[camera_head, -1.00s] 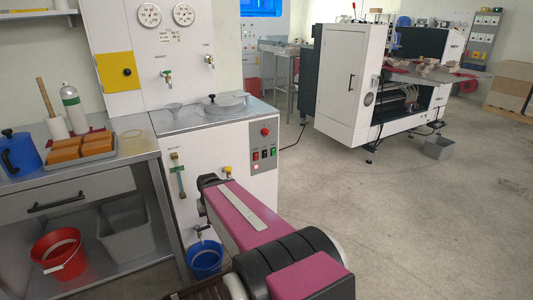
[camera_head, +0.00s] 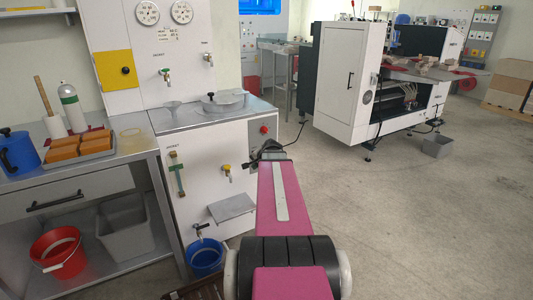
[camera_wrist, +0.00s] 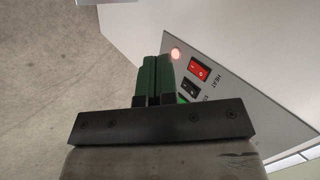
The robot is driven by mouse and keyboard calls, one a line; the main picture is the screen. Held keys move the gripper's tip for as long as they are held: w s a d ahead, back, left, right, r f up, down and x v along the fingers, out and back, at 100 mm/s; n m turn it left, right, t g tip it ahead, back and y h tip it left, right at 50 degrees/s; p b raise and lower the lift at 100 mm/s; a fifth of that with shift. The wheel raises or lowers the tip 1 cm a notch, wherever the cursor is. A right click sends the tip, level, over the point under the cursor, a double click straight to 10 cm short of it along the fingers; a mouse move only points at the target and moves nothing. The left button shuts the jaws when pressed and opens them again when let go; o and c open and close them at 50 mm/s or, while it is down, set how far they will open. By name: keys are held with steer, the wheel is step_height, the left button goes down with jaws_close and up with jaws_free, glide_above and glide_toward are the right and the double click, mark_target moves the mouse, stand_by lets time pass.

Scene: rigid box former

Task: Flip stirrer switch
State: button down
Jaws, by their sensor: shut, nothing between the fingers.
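In the wrist view, a grey control panel (camera_wrist: 222,100) carries a red rocker switch (camera_wrist: 199,69) labelled HEAT. A black rocker switch (camera_wrist: 189,88) sits beside it; its label is partly hidden, so I cannot confirm it is the stirrer's. A green part (camera_wrist: 182,99) shows just behind my gripper's mount. A lit reddish lamp (camera_wrist: 176,53) is near the panel edge. My gripper (camera_wrist: 157,60) has its dark green fingers together and empty, just left of the switches; contact cannot be told. In the head view, my arm hides most of the panel, and a red button (camera_head: 264,129) shows above my gripper (camera_head: 268,148).
The white cabinet (camera_head: 205,150) bears a yellow-handled valve (camera_head: 227,169) and a grey shelf (camera_head: 232,207) left of my arm. A blue bucket (camera_head: 205,258) stands below. A metal bench (camera_head: 80,175) is at left. The floor to the right is open.

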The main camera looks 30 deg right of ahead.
steer(key=d+r+m+t+h, duration=0.1)
steer(key=d+r+m, duration=0.3)
steer(key=d, duration=0.8)
steer(key=shift+s+r+t+h, duration=0.2)
steer(key=shift+t+h, duration=0.1)
steer(key=shift+t, duration=0.4)
steer(key=shift+w+d, duration=0.1)
steer(key=w+r+x, duration=0.1)
steer(key=r+x, duration=0.1)
steer(key=x, duration=1)
steer(key=shift+w+f, duration=0.15)
steer(key=shift+w, duration=0.55)
steer(key=shift+w, duration=0.25)
steer(key=shift+r, duration=0.3)
